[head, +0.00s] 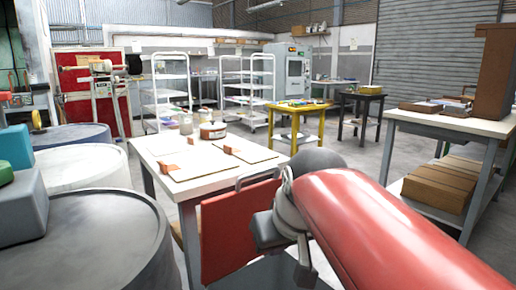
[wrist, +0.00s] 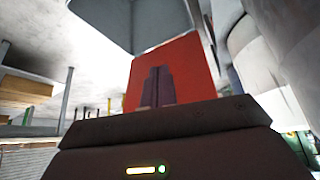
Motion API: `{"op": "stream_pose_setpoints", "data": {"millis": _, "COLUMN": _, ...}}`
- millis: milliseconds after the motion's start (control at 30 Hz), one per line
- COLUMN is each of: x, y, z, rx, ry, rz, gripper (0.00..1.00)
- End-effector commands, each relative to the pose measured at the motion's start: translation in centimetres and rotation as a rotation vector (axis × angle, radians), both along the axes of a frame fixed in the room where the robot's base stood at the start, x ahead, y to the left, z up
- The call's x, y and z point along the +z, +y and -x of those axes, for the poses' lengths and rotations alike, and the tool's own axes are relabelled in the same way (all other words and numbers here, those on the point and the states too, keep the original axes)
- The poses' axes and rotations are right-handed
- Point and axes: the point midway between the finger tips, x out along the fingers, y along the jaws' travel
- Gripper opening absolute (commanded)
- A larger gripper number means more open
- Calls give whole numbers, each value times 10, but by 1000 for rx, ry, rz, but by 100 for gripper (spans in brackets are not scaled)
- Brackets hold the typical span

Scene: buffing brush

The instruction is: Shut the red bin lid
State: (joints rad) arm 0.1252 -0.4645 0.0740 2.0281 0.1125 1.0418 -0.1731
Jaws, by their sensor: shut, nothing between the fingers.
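A flat red panel, which looks like the red bin lid (head: 228,232), stands steeply upright in front of the white table in the head view. My gripper (head: 264,236) is at its right side, partly hidden by my own red arm. In the wrist view the shut, empty fingers (wrist: 158,87) show in front of the red lid (wrist: 196,72). Whether they touch it I cannot tell. The bin's body is mostly hidden; a grey surface shows low behind my arm.
A white table (head: 190,192) with boards and a round tin (head: 213,130) stands just behind the lid. Large grey drums (head: 105,240) crowd the left. A workbench (head: 455,124) with brown boxes stands right. Open floor lies between the tables.

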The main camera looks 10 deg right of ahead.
Motion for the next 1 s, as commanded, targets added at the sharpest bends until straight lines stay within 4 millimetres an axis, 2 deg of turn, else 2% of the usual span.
{"op": "stream_pose_setpoints", "data": {"millis": 33, "x": 15, "y": -1, "z": -18, "rx": 12, "ry": -7, "rz": -1, "gripper": 0}}
{"op": "stream_pose_setpoints", "data": {"millis": 167, "x": 56, "y": 0, "z": -62, "rx": 69, "ry": -33, "rz": -9, "gripper": 0}}
{"op": "stream_pose_setpoints", "data": {"millis": 300, "x": 103, "y": -6, "z": -118, "rx": 152, "ry": -77, "rz": -26, "gripper": 0}}
{"op": "stream_pose_setpoints", "data": {"millis": 400, "x": 130, "y": -14, "z": -150, "rx": 211, "ry": -113, "rz": -39, "gripper": 0}}
{"op": "stream_pose_setpoints", "data": {"millis": 500, "x": 147, "y": -23, "z": -171, "rx": 255, "ry": -145, "rz": -48, "gripper": 0}}
{"op": "stream_pose_setpoints", "data": {"millis": 600, "x": 158, "y": -29, "z": -183, "rx": 285, "ry": -167, "rz": -54, "gripper": 0}}
{"op": "stream_pose_setpoints", "data": {"millis": 733, "x": 161, "y": -31, "z": -191, "rx": 300, "ry": -178, "rz": -57, "gripper": 0}}
{"op": "stream_pose_setpoints", "data": {"millis": 867, "x": 150, "y": -27, "z": -199, "rx": 304, "ry": -179, "rz": -57, "gripper": 0}}
{"op": "stream_pose_setpoints", "data": {"millis": 1000, "x": 129, "y": -20, "z": -216, "rx": 304, "ry": -177, "rz": -57, "gripper": 0}}
